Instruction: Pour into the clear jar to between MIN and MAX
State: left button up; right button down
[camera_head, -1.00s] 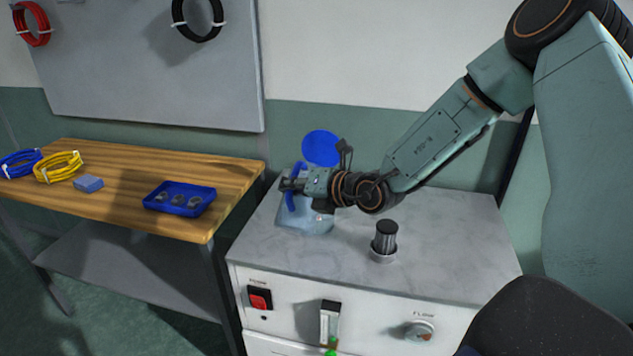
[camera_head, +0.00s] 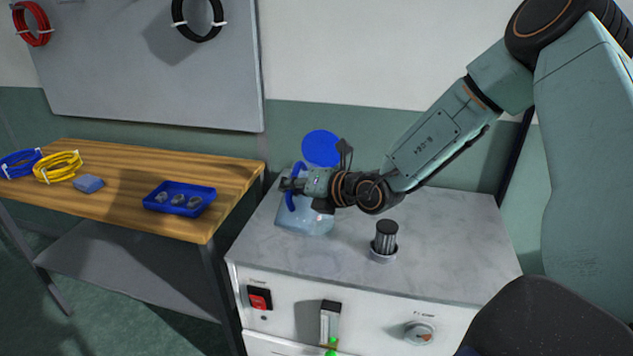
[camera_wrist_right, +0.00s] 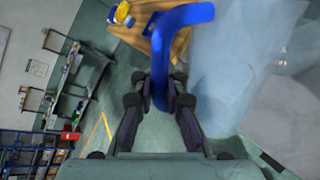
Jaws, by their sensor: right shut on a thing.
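A clear, bluish jug (camera_head: 312,222) with a blue handle (camera_head: 292,200) is at the back left of the marble-topped cabinet. A round blue lid (camera_head: 321,148) shows just above and behind my gripper. My right gripper (camera_head: 290,186) is shut on the blue handle, and the arm hides part of the jug. In the right wrist view the handle (camera_wrist_right: 160,60) passes between the fingertips, with the clear body (camera_wrist_right: 225,75) beside it. I cannot tell whether the jug touches the top. No MIN or MAX marks are readable. My left gripper is not in view.
A ribbed dark cap (camera_head: 387,230) stands in a pale ring on the marble top (camera_head: 440,240). The cabinet front has a red switch (camera_head: 259,298), a narrow gauge (camera_head: 329,322) and a knob (camera_head: 418,332). A wooden bench (camera_head: 120,200) with a blue tray (camera_head: 180,199) stands left.

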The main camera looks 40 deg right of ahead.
aim_at(284, 226)
dwell(0.4)
jog(key=shift+s+a+f+n+t+b, duration=0.35)
jog(key=shift+a+f+n+t+b, duration=0.05)
jog(key=shift+f+n+b, duration=0.2)
jog(key=f+b, duration=0.1)
jog(key=b, duration=0.1)
jog(key=f+n+b, duration=0.1)
jog(key=shift+s+a+f+t+h, duration=0.25)
jog(key=shift+a+f+t+h, duration=0.05)
jog(key=shift+a+h, duration=0.1)
jog(key=f+b, duration=0.1)
jog(key=a+f+n+b, duration=0.1)
jog(key=s+f+b, duration=0.1)
jog(key=b, duration=0.1)
jog(key=shift+a+f+t, duration=0.15)
jog(key=shift+t, duration=0.25)
notch_tip(284, 226, down, 8)
jog(key=s+a+n+t+b, duration=0.25)
jog(key=n+b, duration=0.25)
jog(key=b, duration=0.8)
notch_tip(284, 226, up, 7)
jog(key=p, duration=0.5)
jog(key=shift+w+a+p, duration=0.15)
jog(key=shift+w+p, duration=0.2)
